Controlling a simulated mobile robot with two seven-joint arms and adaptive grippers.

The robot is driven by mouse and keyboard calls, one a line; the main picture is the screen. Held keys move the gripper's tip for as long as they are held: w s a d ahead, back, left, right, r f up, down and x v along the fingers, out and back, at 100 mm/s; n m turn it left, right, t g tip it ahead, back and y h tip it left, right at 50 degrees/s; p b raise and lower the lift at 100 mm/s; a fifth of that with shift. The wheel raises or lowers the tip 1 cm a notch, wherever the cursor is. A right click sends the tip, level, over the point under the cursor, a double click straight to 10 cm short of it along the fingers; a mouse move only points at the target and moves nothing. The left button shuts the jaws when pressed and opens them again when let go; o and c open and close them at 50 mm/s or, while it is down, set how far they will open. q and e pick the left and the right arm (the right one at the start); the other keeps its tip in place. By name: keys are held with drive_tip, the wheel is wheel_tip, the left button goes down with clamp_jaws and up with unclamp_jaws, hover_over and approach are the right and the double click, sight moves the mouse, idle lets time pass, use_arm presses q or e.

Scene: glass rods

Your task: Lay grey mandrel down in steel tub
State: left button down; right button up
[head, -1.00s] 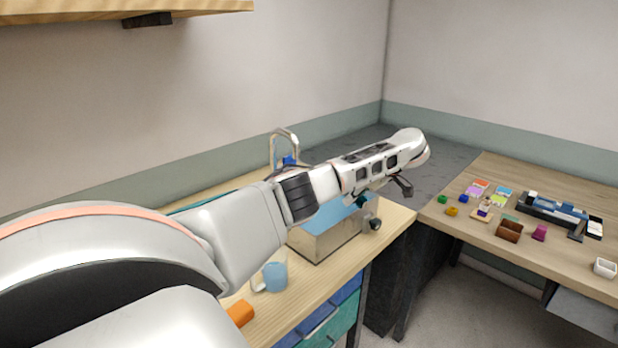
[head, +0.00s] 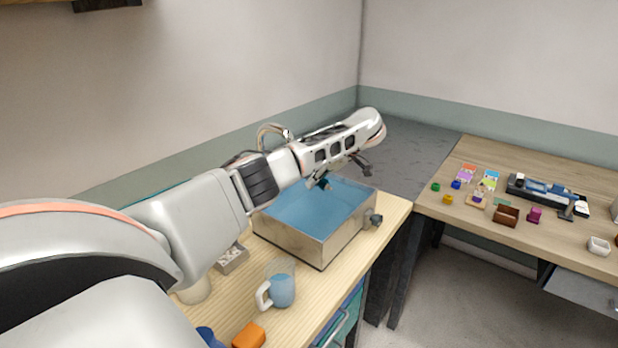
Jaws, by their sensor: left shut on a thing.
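The steel tub (head: 342,243) stands on the wooden counter in the middle of the head view. It is a rectangular metal box with a blue inside and a dark round fitting on its right side. My left gripper (head: 320,182) is over the tub's far part, mostly hidden under my white arm. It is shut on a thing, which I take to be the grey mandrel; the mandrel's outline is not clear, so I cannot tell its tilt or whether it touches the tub. My right gripper is not in view.
A blue mug (head: 281,291) with a white handle and an orange block (head: 249,336) stand in front of the tub. A small grey tray (head: 232,259) is to its left. A faucet (head: 272,136) is behind. The right table (head: 470,230) holds several small coloured items.

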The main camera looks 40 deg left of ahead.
use_arm(q)
drive_tip(key=shift+f, duration=0.7)
wheel_tip(320, 180, down, 5)
drive_tip(key=b, duration=0.3)
hover_over(310, 219)
drive_tip(key=d, duration=0.2)
wheel_tip(310, 219, down, 5)
drive_tip(key=shift+w+d, duration=0.1)
drive_tip(key=shift+w, duration=0.05)
drive_tip(key=shift+f+b, duration=0.3)
drive_tip(key=shift+f, duration=0.55)
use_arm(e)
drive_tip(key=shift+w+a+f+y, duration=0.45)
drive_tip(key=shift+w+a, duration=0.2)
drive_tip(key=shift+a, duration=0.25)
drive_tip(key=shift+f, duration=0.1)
use_arm(q)
drive_tip(key=c, duration=1.8)
unclamp_jaws()
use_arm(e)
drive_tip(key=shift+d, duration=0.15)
